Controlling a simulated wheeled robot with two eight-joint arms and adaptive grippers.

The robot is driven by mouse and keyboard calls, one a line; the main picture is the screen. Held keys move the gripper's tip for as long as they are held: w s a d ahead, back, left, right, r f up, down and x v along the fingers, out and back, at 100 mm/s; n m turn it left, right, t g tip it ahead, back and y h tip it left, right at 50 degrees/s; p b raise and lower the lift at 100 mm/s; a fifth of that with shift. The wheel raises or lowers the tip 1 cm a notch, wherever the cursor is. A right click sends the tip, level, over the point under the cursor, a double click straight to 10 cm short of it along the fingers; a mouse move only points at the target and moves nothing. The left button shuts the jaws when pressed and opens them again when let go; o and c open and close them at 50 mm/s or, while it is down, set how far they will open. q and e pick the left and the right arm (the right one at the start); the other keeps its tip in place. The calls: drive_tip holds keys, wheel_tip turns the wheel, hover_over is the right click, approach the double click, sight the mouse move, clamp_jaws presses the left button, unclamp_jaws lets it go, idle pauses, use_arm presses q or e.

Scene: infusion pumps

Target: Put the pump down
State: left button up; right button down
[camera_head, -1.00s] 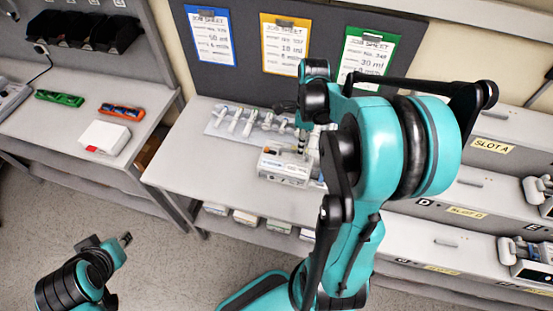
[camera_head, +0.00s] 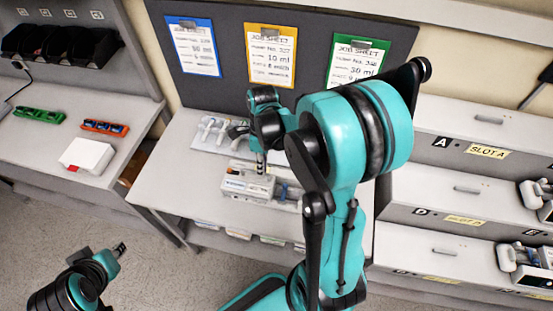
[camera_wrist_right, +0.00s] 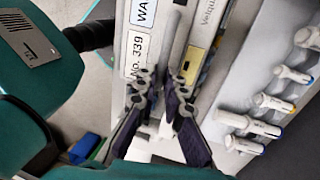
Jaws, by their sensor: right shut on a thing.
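The pump (camera_head: 243,184) is a pale box with a blue-lettered front, at or just above the middle table. I cannot tell whether its base touches the table. My right gripper (camera_head: 262,165) comes down on it from above and is shut on it. The right wrist view shows the two fingers (camera_wrist_right: 160,85) closed over the pump (camera_wrist_right: 138,20), with a "No. 339" label beside them. The arm hides part of the pump's right side. My left gripper (camera_head: 120,249) is away over the floor at lower left; its jaws are too small to read.
Syringes lie on a pale tray (camera_head: 196,146) behind the pump; they also show in the wrist view (camera_wrist_right: 291,74). Bare table (camera_head: 180,185) lies left of the pump. Job sheets hang behind. A slotted rack (camera_head: 440,178) stands at right. A white box (camera_head: 87,156) sits on the left table.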

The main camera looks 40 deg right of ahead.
sight(258, 179)
drive_tip(key=shift+w+a+f, duration=0.2)
drive_tip(key=shift+a+f, duration=0.2)
drive_tip(key=shift+a, duration=0.35)
drive_tip(key=shift+f+b, duration=0.5)
drive_tip(key=shift+f, duration=1.6)
drive_tip(key=c, duration=1.6)
unclamp_jaws()
